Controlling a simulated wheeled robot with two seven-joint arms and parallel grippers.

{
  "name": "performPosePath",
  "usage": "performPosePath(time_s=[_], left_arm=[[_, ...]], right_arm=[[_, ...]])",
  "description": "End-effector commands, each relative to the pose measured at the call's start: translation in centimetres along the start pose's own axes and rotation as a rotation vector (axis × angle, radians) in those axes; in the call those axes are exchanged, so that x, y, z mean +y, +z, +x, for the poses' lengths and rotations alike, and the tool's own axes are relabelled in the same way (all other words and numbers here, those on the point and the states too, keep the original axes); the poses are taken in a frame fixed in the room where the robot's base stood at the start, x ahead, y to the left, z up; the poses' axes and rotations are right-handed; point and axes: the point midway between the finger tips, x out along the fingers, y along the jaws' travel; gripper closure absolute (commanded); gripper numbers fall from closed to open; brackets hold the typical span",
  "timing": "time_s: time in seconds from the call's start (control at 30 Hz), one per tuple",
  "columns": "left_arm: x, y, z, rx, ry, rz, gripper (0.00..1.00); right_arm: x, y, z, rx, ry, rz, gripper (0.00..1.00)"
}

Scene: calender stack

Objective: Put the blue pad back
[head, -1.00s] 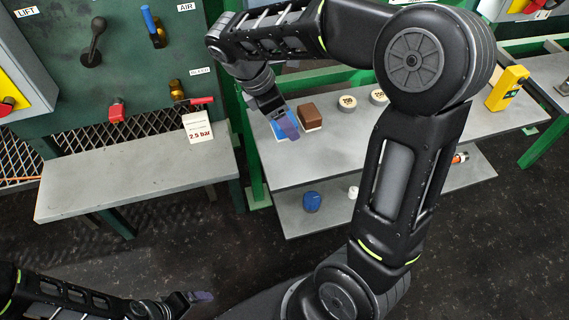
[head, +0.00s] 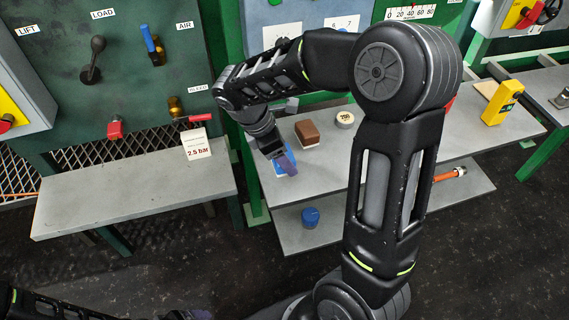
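The blue pad (head: 280,167) is at the left front part of the grey bench, in front of and left of a brown block (head: 307,133). My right gripper (head: 284,161) reaches down over it, with its purple-grey fingers against the pad and partly covering it. It appears shut on the pad, as the two have moved together. I cannot tell whether the pad touches the bench top. My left gripper (head: 192,314) is at the bottom edge, partly cut off, away from everything; its opening does not show.
A round tin (head: 345,117) and a yellow device (head: 502,102) stand on the bench (head: 335,165). A blue round object (head: 310,217) is on the lower shelf. A "2.5 bar" card (head: 197,146) stands on the left shelf (head: 130,190). My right arm hides the bench's middle.

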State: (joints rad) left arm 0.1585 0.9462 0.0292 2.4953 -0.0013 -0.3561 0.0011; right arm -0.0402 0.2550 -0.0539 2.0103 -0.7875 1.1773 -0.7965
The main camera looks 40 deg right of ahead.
Motion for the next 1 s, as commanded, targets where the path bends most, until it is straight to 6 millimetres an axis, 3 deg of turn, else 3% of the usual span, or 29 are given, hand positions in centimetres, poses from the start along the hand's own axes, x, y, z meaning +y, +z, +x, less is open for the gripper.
performPosePath(time_s=[0.17, 0.47, 0.83, 0.87, 1.0], left_arm=[[0.0, 0.0, 0.0, 0.000, 0.000, 0.000, 0.15], [0.0, 0.0, 0.0, 0.000, 0.000, 0.000, 0.15], [-0.1, 0.0, 0.2, 0.000, 0.000, 0.000, 0.15], [-0.1, 0.0, 0.2, 0.000, 0.000, 0.000, 0.15], [-0.1, 0.0, 0.1, 0.000, 0.000, 0.000, 0.15]], right_arm=[[0.0, -0.1, 0.2, 0.000, -0.001, 0.000, 0.86], [0.0, -1.4, 3.3, 0.001, -0.001, -0.001, 0.86], [0.0, -1.6, 3.7, 0.001, 0.000, 0.000, 0.86], [0.0, -1.6, 3.7, 0.001, 0.000, 0.000, 0.36], [0.0, -1.6, 3.7, 0.001, 0.000, 0.000, 0.25]])
